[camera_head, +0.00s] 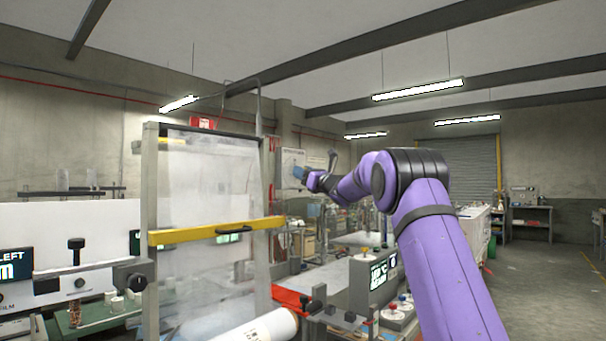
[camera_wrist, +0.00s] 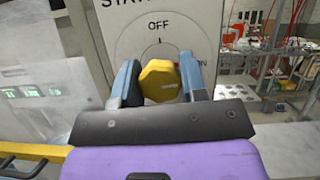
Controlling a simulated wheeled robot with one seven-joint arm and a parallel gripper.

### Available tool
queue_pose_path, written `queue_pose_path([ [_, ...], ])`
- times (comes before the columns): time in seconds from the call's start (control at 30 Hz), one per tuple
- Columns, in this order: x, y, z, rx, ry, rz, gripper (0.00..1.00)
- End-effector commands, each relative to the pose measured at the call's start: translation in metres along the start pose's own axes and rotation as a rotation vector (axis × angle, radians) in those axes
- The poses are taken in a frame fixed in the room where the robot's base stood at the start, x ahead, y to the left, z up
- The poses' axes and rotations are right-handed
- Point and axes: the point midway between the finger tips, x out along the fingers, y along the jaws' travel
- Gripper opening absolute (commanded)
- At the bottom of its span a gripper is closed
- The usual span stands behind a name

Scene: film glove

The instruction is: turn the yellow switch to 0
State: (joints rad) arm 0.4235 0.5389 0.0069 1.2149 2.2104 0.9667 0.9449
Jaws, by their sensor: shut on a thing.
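The yellow switch (camera_wrist: 160,80) is a faceted knob on a pale upright panel (camera_wrist: 205,14) in the wrist view. The panel reads OFF above the knob and ON to its right; a larger heading at the top is cut off. My gripper (camera_wrist: 158,82) has its two blue fingers on the left and right sides of the knob and is shut on it. I cannot tell for sure which mark the knob points to. In the head view my gripper (camera_head: 307,177) is at the end of the purple arm, against the panel (camera_head: 292,157), and the knob is hidden.
A clear-screened frame with a yellow crossbar (camera_head: 200,231) stands left of my arm. A white roll (camera_head: 265,328) lies low in front. A machine with a green display (camera_head: 378,277) is below the arm. Open floor (camera_head: 535,285) lies to the right.

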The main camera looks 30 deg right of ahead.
Motion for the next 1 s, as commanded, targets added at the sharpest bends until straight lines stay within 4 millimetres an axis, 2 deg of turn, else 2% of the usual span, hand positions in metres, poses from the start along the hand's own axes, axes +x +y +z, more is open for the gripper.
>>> queue_pose_path([
  [0.27,-0.0005,-0.0010,-0.0003,-0.186,0.000,0.077,0.16],
  [1.0,-0.0004,0.0002,-0.0004,-0.837,-0.001,0.347,0.16],
])
